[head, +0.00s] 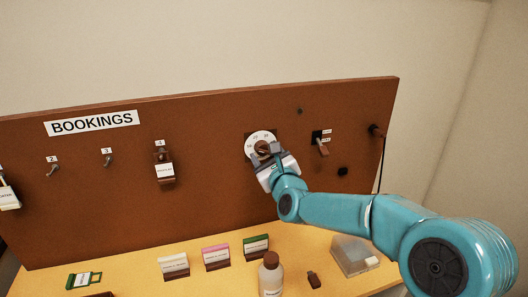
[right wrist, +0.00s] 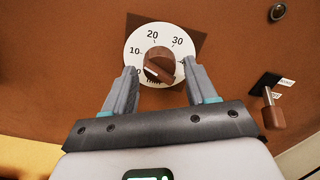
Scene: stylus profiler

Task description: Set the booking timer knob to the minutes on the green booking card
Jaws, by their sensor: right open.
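The booking timer knob (head: 262,148) is brown and sits on a round white dial on the brown board. In the right wrist view, the knob (right wrist: 159,61) is at the middle of the dial (right wrist: 135,40), whose marks 10, 20 and 30 are readable. A pale mark on the knob seems to point lower left, near the 0 end. My right gripper (right wrist: 158,82) is open, with one finger either side of the knob's lower part, apart from it. A green-topped card (head: 256,245) stands on the table; its print is too small to read. My left gripper is out of view.
A white card (head: 174,265) and a pink-topped card (head: 216,257) stand beside the green one. A bottle (head: 271,278) and a clear box (head: 352,256) are on the table. A switch with a brown handle (right wrist: 272,112) is right of the dial.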

